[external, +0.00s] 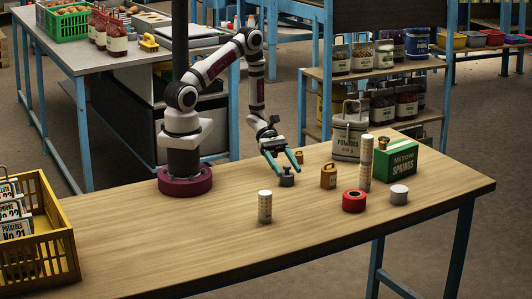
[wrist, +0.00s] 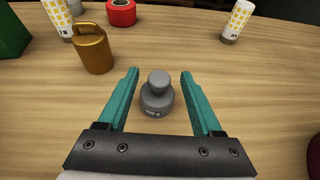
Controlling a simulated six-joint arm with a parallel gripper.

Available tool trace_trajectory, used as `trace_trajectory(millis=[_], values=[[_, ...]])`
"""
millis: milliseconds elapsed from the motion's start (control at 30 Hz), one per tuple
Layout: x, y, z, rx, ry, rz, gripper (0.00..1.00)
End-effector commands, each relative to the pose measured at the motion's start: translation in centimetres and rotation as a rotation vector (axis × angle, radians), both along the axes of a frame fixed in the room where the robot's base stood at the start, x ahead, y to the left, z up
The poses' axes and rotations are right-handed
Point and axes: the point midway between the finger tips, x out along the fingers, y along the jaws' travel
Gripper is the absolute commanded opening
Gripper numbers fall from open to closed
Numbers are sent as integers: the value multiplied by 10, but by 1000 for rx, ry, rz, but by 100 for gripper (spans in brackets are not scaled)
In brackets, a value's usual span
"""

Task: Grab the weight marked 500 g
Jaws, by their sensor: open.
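A small dark grey knobbed weight (external: 287,178) stands upright on the wooden table. It also shows in the wrist view (wrist: 157,98), with a pale marking on its front too small to read surely. My gripper (wrist: 159,74) is open, its two teal fingers on either side of the grey weight with gaps at both sides. In the external view my gripper (external: 286,165) is low over this weight. A brass weight with a loop handle (external: 328,177) stands to the right; it shows at upper left in the wrist view (wrist: 93,50). A smaller brass piece (external: 299,157) stands behind my gripper.
A patterned cylinder (external: 265,207) stands in front. A yellow crate (external: 60,235) is at far left.

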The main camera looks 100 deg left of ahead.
Motion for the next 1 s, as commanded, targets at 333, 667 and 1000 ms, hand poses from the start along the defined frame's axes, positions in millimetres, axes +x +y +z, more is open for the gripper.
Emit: trace_trajectory(millis=[333,667,1000], values=[[23,-26,-14,0,1,-2,67],[23,-26,-14,0,1,-2,22],[23,-26,-14,0,0,-2,0]])
